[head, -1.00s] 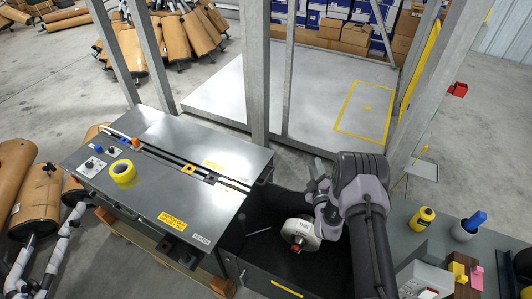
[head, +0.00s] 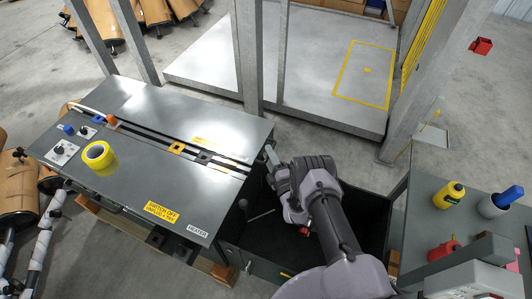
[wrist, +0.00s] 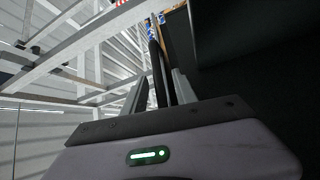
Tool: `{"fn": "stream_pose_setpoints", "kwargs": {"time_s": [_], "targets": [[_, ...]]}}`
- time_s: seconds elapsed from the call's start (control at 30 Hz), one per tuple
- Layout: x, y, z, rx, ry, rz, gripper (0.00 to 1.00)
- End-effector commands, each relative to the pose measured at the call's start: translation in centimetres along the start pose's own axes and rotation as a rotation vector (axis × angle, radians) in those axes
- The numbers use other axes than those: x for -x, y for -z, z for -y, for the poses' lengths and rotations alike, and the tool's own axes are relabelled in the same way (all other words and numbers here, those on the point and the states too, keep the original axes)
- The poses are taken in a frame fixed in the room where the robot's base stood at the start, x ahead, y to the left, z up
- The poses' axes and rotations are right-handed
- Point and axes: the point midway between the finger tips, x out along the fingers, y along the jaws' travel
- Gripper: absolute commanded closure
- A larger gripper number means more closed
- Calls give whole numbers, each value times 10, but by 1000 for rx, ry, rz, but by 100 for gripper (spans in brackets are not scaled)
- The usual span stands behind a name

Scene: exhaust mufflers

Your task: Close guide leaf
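My gripper (head: 272,157) is at the right edge of the grey heater bench (head: 130,185), beside its slotted top. In the wrist view, my gripper's two fingers (wrist: 158,82) stand apart. A narrow dark upright bar (wrist: 157,62) shows between them, with a visible gap on the left. I cannot tell whether the bar lies between the fingertips or beyond them. I cannot pick out the guide leaf for certain; the bar may be part of it. My arm covers part of the bench's right side and the dark bin beside it.
The dark open bin (head: 362,215) lies under my arm. A yellow tape roll (head: 99,155) lies on the bench. A side table on the right holds a yellow bottle (head: 449,195) and a red container (head: 444,250). Grey posts (head: 247,55) stand behind the bench.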

Motion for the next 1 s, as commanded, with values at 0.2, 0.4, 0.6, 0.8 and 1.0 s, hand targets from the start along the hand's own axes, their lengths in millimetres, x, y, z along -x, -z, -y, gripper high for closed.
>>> {"fn": "stream_pose_setpoints", "kwargs": {"time_s": [0.2, 0.4, 0.6, 0.8, 1.0], "targets": [[-25, -1, 1, 0, 0, 1, 66], [-30, 0, 0, 0, 1, 1, 66], [-30, 0, 0, -1, 1, 1, 80], [-30, 0, 0, -1, 0, 1, 100], [-30, 0, -1, 0, -1, 1, 100]]}}
